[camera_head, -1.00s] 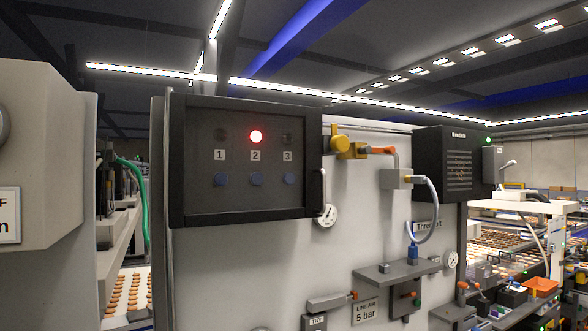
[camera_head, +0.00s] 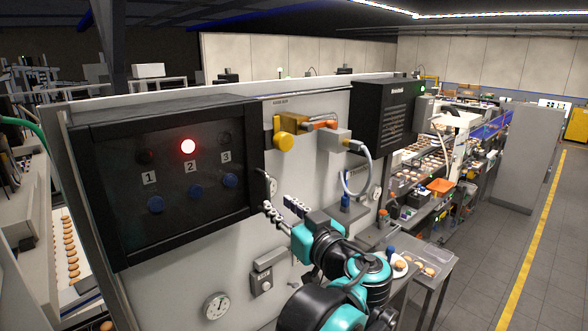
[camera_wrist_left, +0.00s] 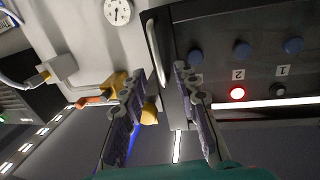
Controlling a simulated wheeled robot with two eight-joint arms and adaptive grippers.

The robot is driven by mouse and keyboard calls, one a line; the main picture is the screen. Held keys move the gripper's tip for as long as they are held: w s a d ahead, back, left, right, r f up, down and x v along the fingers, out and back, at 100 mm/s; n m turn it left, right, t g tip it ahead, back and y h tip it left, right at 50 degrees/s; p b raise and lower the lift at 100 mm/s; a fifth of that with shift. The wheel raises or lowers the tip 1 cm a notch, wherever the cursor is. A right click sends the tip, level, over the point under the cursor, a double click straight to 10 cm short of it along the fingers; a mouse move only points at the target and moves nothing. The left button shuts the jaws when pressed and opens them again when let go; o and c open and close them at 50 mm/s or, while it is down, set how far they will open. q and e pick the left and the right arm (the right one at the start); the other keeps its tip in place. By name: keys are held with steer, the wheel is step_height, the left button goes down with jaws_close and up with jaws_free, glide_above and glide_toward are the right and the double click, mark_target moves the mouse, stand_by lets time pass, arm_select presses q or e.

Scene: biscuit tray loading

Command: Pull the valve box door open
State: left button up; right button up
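The valve box (camera_head: 165,175) is the black box at the left in the head view. Its dark door shows a lit red lamp above label 2 and blue knobs under labels 1, 2 and 3. The door looks shut. A thin pale bar handle (camera_wrist_left: 154,52) runs along the door's edge in the left wrist view. My left gripper (camera_head: 284,209) is open beside the handle edge of the box. In the left wrist view the handle lines up between its two fingertips (camera_wrist_left: 158,76); I cannot tell whether they touch it. My right gripper is not in view.
A yellow valve knob (camera_head: 284,141) and grey fitting with a hose (camera_head: 368,172) sit right of the box. A round gauge (camera_head: 216,305) is on the panel below. A small table (camera_head: 440,262) stands right of my arm. Open floor lies farther right.

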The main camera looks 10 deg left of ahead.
mark_target(269, 192)
arm_select(q)
steer(key=x, duration=0.2)
steer(key=p+x, duration=0.1)
steer(key=x, duration=0.4)
steer(key=shift+w+r, duration=0.3)
steer(key=shift+r, duration=0.1)
jaws_close()
